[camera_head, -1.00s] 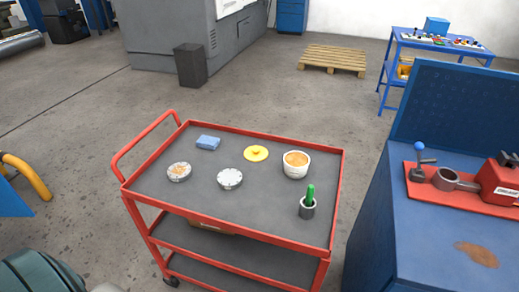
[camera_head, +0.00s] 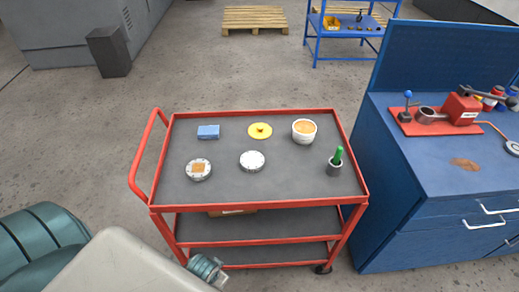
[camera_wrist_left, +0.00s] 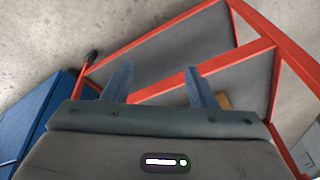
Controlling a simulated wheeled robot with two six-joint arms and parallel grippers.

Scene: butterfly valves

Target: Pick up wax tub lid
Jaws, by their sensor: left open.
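A yellow lid (camera_head: 260,131) with a small raised centre lies flat on the grey top of the red cart (camera_head: 290,203). Just right of it stands a white tub (camera_head: 303,131) with orange-brown wax showing inside, uncovered. In the left wrist view my left gripper (camera_wrist_left: 158,84) has its two fingers apart with nothing between them, in front of the cart's red frame and lower shelves. The lid is not in that view. In the head view part of my arm shows at the lower left, well short of the lid. My right gripper is not in view.
A blue block (camera_head: 208,132), two round metal discs, one the pale disc (camera_head: 252,161) and one the brown-centred disc (camera_head: 198,169), and a cup with a green handle (camera_head: 335,163) share the cart top. A blue workbench (camera_head: 420,190) stands close at right. Open floor lies behind the cart.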

